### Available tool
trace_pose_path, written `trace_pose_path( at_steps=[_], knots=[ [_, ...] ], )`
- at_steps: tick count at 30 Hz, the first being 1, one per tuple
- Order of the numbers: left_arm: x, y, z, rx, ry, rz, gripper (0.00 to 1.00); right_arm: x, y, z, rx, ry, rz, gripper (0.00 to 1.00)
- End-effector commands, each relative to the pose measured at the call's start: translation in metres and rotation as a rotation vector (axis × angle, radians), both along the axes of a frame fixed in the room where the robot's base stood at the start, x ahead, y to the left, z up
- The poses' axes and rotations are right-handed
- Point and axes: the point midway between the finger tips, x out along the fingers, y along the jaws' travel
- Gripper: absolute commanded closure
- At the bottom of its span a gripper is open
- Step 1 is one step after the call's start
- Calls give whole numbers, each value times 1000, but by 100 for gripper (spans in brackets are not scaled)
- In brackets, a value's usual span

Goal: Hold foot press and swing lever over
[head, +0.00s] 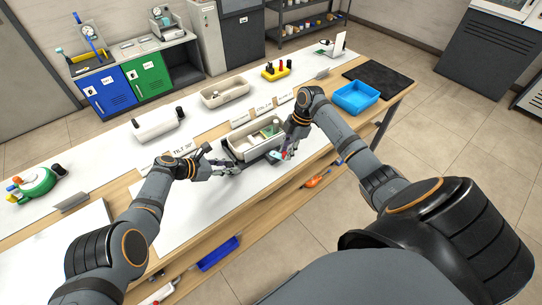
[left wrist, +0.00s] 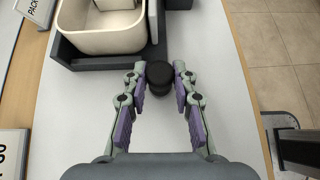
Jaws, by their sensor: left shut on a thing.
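A beige bin (head: 243,150) sits in a dark grey fixture (left wrist: 75,55) at the middle of the bench, with several small items in it in the head view. A black round knob (left wrist: 158,75) stands at the fixture's near corner in the left wrist view. My left gripper (left wrist: 159,72) has its fingertips on both sides of this knob and is shut on it. In the head view my left gripper (head: 228,167) is at the fixture's left front. My right gripper (head: 286,152) is low at its right front, by a small teal and red thing (head: 276,155). Its fingers are too small to judge. I cannot make out a foot press.
A blue tray (head: 356,97) and black mat (head: 385,77) are at the bench's right end. A second beige bin (head: 225,92) and a yellow holder (head: 276,71) stand behind. A green device (head: 36,184) is far left. The white bench top (head: 190,200) is clear near my left arm.

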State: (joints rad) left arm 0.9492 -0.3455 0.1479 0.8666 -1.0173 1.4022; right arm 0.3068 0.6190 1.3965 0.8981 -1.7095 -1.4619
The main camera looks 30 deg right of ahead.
Motion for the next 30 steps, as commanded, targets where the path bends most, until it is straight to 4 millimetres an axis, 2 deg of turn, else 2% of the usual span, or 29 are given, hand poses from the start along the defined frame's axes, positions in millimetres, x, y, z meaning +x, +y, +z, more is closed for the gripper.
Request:
trace_pose_path(
  at_steps=[1, 4, 14, 17, 24, 30],
  knots=[
    [0, 1, -2, 3, 0, 1, 100, 0, 0, 0, -1, 0, 0, 65],
    [0, 1, -2, 3, 0, 1, 100, 0, 0, 0, -1, 0, -1, 52],
    [0, 1, -2, 3, 0, 1, 100, 0, -1, 3, -2, -2, -3, 52],
    [0, 1, -1, 3, 0, 1, 100, 0, -6, 15, -3, -3, -3, 52],
    [0, 1, -2, 3, 0, 1, 100, -4, -23, 71, -6, -5, -3, 52],
    [0, 1, -2, 3, 0, 1, 100, -6, -33, 105, -3, -3, -2, 52]
  ],
)
